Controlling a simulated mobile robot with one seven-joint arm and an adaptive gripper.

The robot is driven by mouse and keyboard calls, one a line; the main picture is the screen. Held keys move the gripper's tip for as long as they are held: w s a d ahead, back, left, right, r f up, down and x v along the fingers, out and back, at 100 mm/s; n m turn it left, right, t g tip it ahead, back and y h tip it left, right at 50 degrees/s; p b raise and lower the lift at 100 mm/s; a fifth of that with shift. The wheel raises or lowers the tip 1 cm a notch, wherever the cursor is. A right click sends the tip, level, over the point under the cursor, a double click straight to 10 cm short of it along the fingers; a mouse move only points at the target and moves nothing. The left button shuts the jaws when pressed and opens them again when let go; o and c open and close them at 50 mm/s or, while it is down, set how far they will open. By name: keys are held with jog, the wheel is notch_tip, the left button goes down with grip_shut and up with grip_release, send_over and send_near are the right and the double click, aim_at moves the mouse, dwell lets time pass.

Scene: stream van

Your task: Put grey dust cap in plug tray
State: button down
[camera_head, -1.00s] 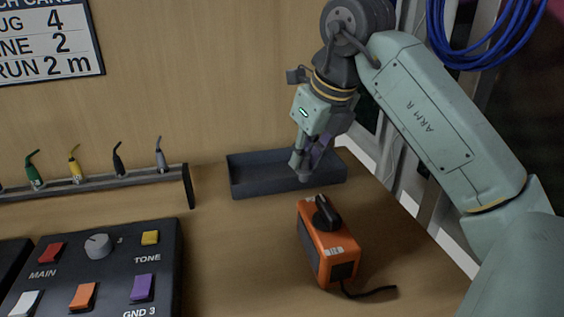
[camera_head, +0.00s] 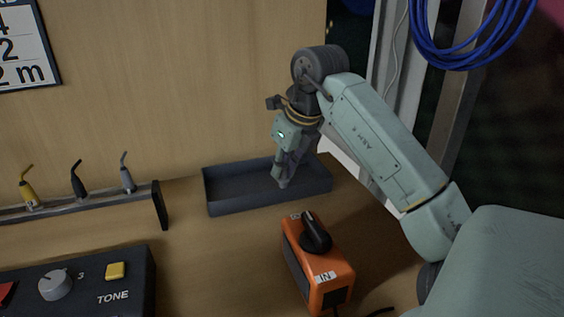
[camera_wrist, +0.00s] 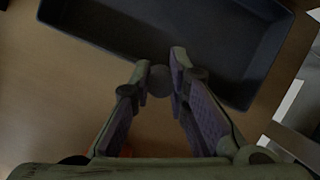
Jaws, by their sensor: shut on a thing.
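My gripper (camera_head: 283,180) hangs at the front part of the plug tray, pointing down. The plug tray (camera_head: 272,200) is a dark, shallow, open box against the wooden back wall; no loose thing shows in it. In the wrist view my gripper (camera_wrist: 161,76) is shut on a small round grey piece, the dust cap (camera_wrist: 159,82), between its fingertips.
An orange box (camera_head: 318,268) with a black knob stands just in front of the tray. A rack (camera_head: 95,203) of plugs is to the left, with a control panel (camera_head: 85,285) in front. Bare bench lies between rack and tray. Blue cable (camera_head: 460,50) hangs at upper right.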

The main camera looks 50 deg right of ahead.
jog(key=w+d, duration=0.1)
jog(key=d, duration=0.1)
jog(key=w+d+p, duration=0.1)
jog(key=w+d, duration=0.1)
jog(key=w+d+p, duration=0.1)
jog(key=w+d, duration=0.1)
jog(key=shift+d+f, duration=0.1)
jog(key=shift+f, duration=0.2)
jog(key=shift+f+p, duration=0.3)
jog(key=shift+f, duration=1.5)
jog(key=shift+f, duration=0.2)
jog(key=c, duration=1.6)
grip_release()
jog(key=shift+o, duration=0.3)
jog(key=b+v, duration=0.1)
jog(key=v, duration=1.1)
jog(key=shift+r+b, duration=0.2)
jog(key=shift+b, duration=0.1)
